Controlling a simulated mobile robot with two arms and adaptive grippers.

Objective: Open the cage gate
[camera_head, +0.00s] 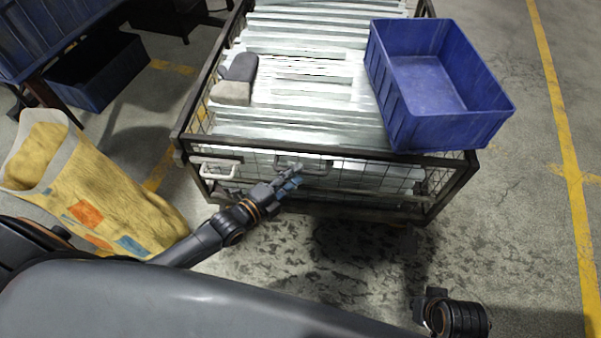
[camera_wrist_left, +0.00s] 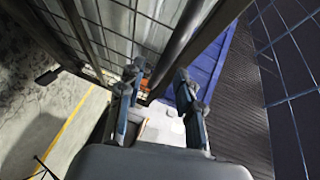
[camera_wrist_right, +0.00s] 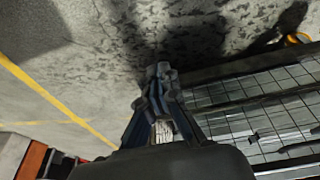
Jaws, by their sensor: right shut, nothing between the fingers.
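The wire cage (camera_head: 440,195) has a dark frame and holds stacked galvanized pieces. Its front mesh gate (camera_head: 375,172) faces me and appears closed. A pale handle (camera_head: 219,169) sits at the gate's left and a grey handle (camera_head: 301,164) near its top middle. My left gripper (camera_head: 290,180) is at the gate front, just below the grey handle. In the left wrist view its fingers (camera_wrist_left: 158,90) are apart, with dark bars and mesh beyond; contact cannot be told. My right gripper (camera_head: 432,296) is low at the right, away from the gate. Its fingers (camera_wrist_right: 160,82) are together and empty.
A blue crate (camera_head: 420,100) stands on the cage's right side. Grey and beige objects (camera_head: 237,80) lie at its left. A yellow bag (camera_head: 95,190) stands on the floor left of the cage. The stained floor (camera_head: 360,245) before the cage is clear.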

